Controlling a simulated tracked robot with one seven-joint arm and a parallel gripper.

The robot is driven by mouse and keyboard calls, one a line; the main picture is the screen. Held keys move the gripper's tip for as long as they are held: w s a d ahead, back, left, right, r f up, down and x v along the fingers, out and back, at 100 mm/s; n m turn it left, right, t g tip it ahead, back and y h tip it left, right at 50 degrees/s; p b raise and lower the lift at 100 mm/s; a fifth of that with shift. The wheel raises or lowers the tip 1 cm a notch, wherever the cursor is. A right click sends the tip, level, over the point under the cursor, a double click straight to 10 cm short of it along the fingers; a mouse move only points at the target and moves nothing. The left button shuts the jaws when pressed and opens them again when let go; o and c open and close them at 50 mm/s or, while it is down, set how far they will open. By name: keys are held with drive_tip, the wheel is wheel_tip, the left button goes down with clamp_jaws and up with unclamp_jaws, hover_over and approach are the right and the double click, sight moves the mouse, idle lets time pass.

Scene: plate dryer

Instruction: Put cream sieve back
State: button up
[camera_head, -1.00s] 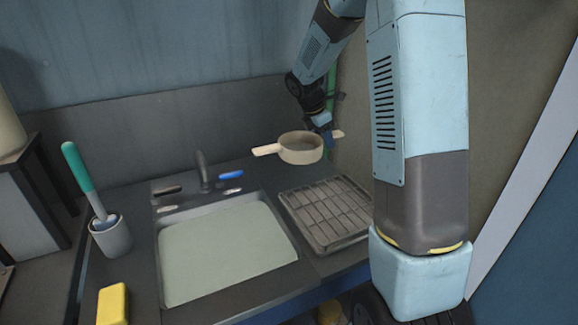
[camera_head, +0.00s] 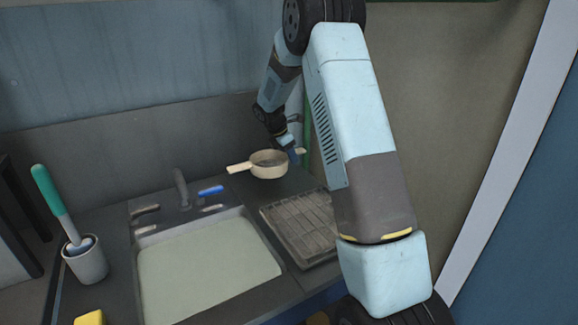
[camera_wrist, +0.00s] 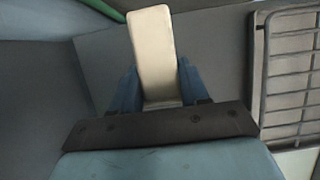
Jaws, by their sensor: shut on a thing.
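The cream sieve (camera_head: 269,165) has a round bowl, a long handle pointing left and a short tab on the right. It is behind the drying rack, over the back right of the counter. My gripper (camera_head: 293,152) is at its right side. In the wrist view, the fingers of my gripper (camera_wrist: 158,85) are shut on a flat cream part of the sieve (camera_wrist: 152,45). The bowl is out of sight in that view. I cannot tell whether the sieve touches the counter.
A metal rack (camera_head: 305,228) lies right of the sink (camera_head: 205,270); its bars also show in the wrist view (camera_wrist: 290,75). A tap (camera_head: 182,188) stands behind the sink. A cup (camera_head: 86,262) with a green-handled brush (camera_head: 50,192) and a yellow sponge (camera_head: 90,318) are left.

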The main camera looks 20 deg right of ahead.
drive_tip(key=shift+w+f, duration=1.1)
drive_tip(key=shift+f, duration=1.75)
drive_tip(key=o, duration=1.3)
drive_tip(key=shift+c, duration=0.2)
